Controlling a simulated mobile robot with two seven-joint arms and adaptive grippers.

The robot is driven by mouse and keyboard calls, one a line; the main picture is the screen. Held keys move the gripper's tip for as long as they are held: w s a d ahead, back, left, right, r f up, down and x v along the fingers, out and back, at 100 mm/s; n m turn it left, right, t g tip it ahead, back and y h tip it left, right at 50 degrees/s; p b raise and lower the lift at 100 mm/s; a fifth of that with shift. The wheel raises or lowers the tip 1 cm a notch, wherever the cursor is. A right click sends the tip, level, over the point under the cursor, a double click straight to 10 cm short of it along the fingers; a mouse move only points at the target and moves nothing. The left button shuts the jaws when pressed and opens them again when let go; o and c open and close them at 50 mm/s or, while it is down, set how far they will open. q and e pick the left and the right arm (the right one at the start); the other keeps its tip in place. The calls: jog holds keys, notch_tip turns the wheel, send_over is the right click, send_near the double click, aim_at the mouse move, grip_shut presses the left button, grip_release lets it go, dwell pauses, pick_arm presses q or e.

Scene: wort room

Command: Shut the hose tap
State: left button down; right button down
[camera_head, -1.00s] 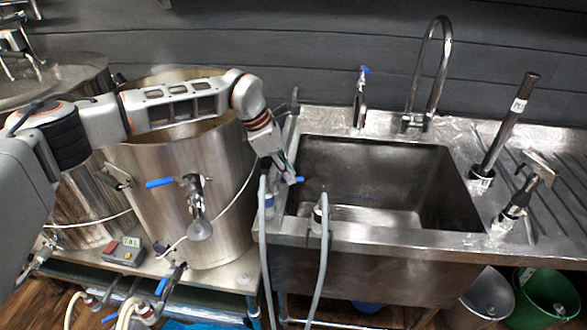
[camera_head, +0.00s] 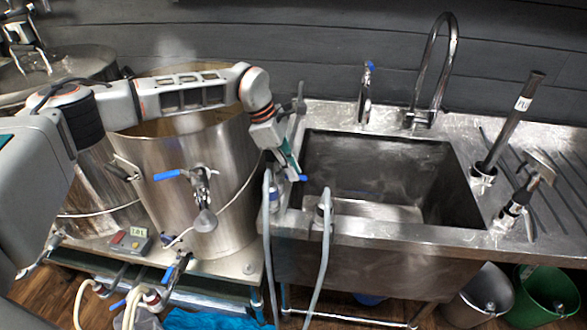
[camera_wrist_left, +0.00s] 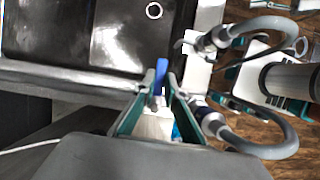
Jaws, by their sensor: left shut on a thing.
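The hose tap's blue lever (camera_head: 302,178) shows at the left rim of the sink, just above a grey hose (camera_head: 267,240) with its coupling. My left gripper (camera_head: 292,170) reaches down to it from the left, with teal fingers. In the left wrist view, the blue lever (camera_wrist_left: 160,72) stands upright in the picture between the fingertips of my left gripper (camera_wrist_left: 159,88), which is shut on it. The fingers and wrist hide most of the tap body. My right gripper is in neither view.
The steel sink (camera_head: 380,240) is open to the right. A large steel kettle (camera_head: 170,165) with its own blue-lever tap (camera_head: 172,174) stands left, under my arm. A second grey hose (camera_head: 323,250) hangs over the sink's front rim. A tall faucet (camera_head: 450,60) stands behind.

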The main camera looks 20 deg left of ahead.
pick_arm(q)
jog(key=c, duration=2.1)
grip_release()
jog(key=v, duration=1.2)
jog(key=shift+d, duration=0.1)
